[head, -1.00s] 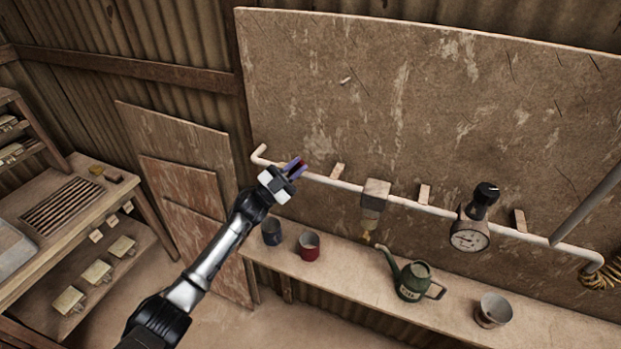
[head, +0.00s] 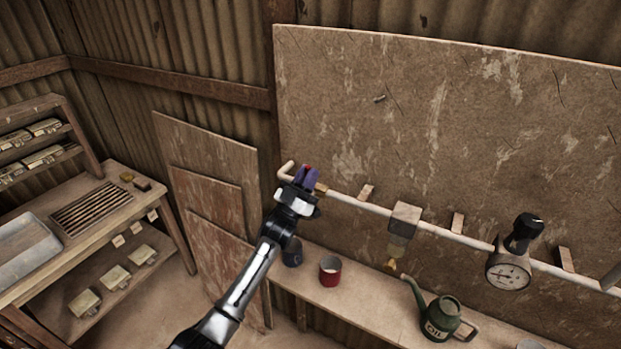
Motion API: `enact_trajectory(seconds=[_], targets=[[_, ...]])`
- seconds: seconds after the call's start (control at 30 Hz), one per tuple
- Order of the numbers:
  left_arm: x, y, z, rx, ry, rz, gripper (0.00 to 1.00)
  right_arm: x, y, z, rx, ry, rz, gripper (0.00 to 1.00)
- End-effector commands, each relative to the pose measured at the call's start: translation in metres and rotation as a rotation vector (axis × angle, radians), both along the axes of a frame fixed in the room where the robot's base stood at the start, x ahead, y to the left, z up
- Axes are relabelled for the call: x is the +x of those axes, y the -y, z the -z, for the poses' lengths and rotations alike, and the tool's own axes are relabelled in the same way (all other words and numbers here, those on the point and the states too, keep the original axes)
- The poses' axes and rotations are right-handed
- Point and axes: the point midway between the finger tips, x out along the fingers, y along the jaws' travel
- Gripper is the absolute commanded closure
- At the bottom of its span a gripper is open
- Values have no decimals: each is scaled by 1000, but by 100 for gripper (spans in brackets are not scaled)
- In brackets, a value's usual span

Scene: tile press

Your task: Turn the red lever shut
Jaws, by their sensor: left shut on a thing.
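My left gripper (head: 305,177) is in the head view at the left end of the pale pipe (head: 345,200) on the wall board. Its purple-grey fingers are shut on the red lever (head: 306,167). Only a small red part of the lever shows between the fingers; the rest, and where it joins the pipe, is hidden, so I cannot tell its exact angle. The pipe's bent open end shows just left of the fingers. My right gripper is not in view.
A shelf below the pipe holds a dark cup (head: 292,254), a red cup (head: 330,271) and a green oil can (head: 439,317). A box-shaped fitting (head: 404,220) and a round gauge (head: 508,272) sit farther right on the pipe. A workbench (head: 150,208) stands at left.

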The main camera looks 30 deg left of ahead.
Motion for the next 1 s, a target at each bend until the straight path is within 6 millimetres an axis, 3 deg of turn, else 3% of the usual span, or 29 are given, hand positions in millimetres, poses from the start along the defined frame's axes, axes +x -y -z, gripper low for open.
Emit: enact_trajectory(seconds=[0.5,0.53,0.77,1.0], targets=[[0,-1,0,-18,0,1,100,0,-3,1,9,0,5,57],[0,-1,0,-18,0,1,81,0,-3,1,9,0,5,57],[0,-1,0,-15,0,1,59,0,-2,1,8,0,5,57],[0,-1,0,-14,0,0,59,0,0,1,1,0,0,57]])
